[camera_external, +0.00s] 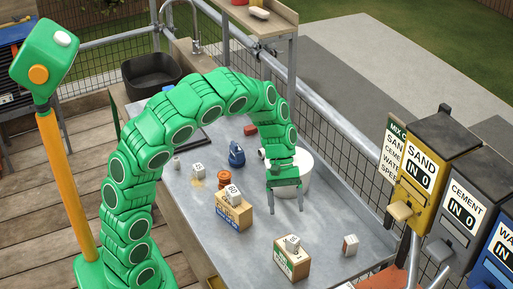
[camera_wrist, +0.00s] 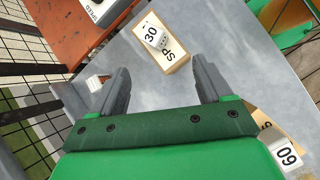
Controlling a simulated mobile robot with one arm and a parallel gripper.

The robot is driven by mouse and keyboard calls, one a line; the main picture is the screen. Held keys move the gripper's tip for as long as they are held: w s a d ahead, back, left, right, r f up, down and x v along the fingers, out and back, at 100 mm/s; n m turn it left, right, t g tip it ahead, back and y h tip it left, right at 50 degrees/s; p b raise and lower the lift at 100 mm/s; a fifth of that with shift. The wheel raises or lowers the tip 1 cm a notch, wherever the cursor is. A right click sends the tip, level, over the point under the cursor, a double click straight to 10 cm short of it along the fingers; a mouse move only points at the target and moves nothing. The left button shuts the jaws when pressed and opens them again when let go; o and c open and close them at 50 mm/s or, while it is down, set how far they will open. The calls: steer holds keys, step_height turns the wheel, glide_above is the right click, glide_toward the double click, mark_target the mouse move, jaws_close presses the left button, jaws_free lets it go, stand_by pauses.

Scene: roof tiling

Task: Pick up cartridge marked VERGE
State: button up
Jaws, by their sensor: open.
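I can read no VERGE marking in either view, so I cannot tell which thing is the cartridge. My gripper (camera_external: 286,207) is open and empty, pointing down above the grey metal table (camera_external: 325,222). In the wrist view its two fingers (camera_wrist: 161,72) stand wide apart with bare table between them. A tan box (camera_external: 291,264) with a white block marked 30 (camera_wrist: 154,36) on top stands near the front of the table. Another tan box (camera_external: 234,216) with a white block marked 60 (camera_wrist: 287,156) stands left of my gripper. A small white and reddish block (camera_external: 350,245) lies to the right.
A white bucket (camera_external: 302,172) stands just behind my gripper. A blue jug (camera_external: 236,155), an orange-brown jar (camera_external: 223,180) and small white blocks (camera_external: 198,170) stand farther left. SAND (camera_external: 421,170) and CEMENT (camera_external: 463,209) dispensers stand at right. The table's middle is mostly clear.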

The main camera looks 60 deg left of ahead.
steer(key=w+d+f+n+h, duration=0.2)
steer(key=w+f+n+h, duration=0.1)
steer(key=w+f, duration=0.65)
steer(key=n+t+h, duration=0.2)
steer(key=n+h, duration=0.1)
glide_toward(354, 244)
steer(key=shift+s+d+f, duration=0.1)
steer(key=shift+d+f, duration=0.15)
steer(key=shift+f, duration=0.25)
steer(key=shift+s+d+f, duration=0.1)
steer(key=shift+d+f, duration=0.15)
steer(key=shift+f, duration=0.2)
steer(key=shift+w+d+f, duration=0.2)
steer(key=shift+w, duration=0.2)
steer(key=shift+w+f+x, duration=0.1)
steer(key=shift+x, duration=1.35)
steer(key=shift+w+f+x, duration=0.1)
steer(key=shift+w+x, duration=0.05)
steer(key=shift+x, duration=2.35)
steer(key=c, duration=1.2)
steer(key=shift+o, duration=0.2)
steer(key=shift+r, duration=0.15)
